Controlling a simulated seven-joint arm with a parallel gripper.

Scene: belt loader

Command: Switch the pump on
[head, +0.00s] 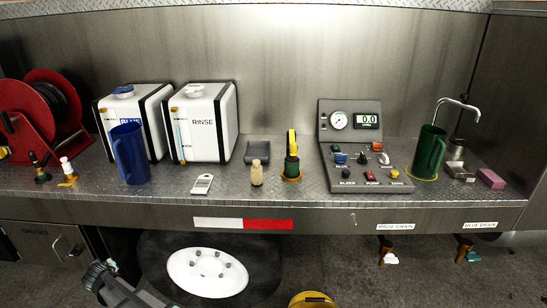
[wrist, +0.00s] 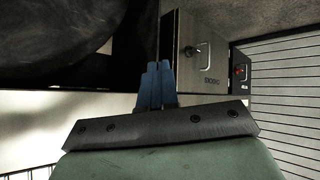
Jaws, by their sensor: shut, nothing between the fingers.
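The pump control panel (head: 363,160) stands on the metal counter, right of centre in the head view. It has a round gauge, a display reading 0.0 and several knobs and buttons.
A blue jug (head: 130,155), two white tanks, one labelled RINSE (head: 203,122), and a red reel (head: 40,115) stand left. A green jug (head: 429,152) and a tap (head: 457,103) stand right. A wheel (head: 207,272) is below the counter. A latched cabinet door (wrist: 205,60) fills part of the wrist view.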

